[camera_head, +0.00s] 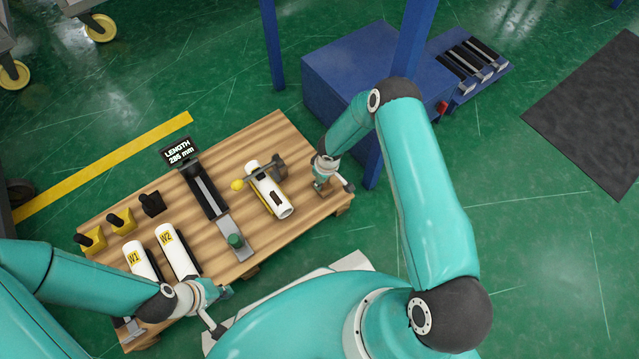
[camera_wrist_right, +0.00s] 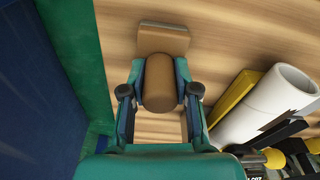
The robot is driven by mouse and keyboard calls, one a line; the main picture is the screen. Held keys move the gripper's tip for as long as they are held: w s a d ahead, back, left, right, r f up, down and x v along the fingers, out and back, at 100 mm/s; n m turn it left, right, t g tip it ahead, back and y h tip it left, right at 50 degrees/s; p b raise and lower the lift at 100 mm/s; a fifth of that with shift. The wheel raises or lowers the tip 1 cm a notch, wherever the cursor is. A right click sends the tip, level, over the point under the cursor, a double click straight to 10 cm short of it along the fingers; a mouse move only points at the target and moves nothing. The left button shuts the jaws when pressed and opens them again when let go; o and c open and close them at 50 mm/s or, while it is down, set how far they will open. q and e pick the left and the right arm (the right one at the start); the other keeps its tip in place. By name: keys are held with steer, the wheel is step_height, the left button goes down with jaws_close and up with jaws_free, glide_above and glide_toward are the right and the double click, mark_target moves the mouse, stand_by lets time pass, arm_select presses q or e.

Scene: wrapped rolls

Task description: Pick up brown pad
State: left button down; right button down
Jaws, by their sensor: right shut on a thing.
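The brown pad (camera_wrist_right: 160,82) is a rounded brown block in the right wrist view. My right gripper (camera_wrist_right: 159,98) is shut on it, with one finger on each side. A flat tan piece (camera_wrist_right: 164,40) shows just beyond the pad; I cannot tell whether it is joined to it. In the head view my right gripper (camera_head: 333,186) is at the right end of the wooden table (camera_head: 272,128), and the pad is mostly hidden there. My left gripper (camera_head: 219,311) is at the table's front edge, with its fingers apart and nothing seen between them.
A white roll (camera_head: 281,207) lies in a holder left of my right gripper, also in the right wrist view (camera_wrist_right: 268,100). Rolls W1 (camera_head: 140,259) and W2 (camera_head: 176,250), a length gauge (camera_head: 203,190) and yellow-black tools (camera_head: 122,221) are further left. A blue cabinet (camera_head: 335,70) stands behind.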

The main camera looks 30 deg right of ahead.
step_height(320, 180, up, 20)
steer(key=p, duration=0.7)
steer(key=c, duration=1.5)
jaws_free()
steer(key=shift+c, duration=1.9)
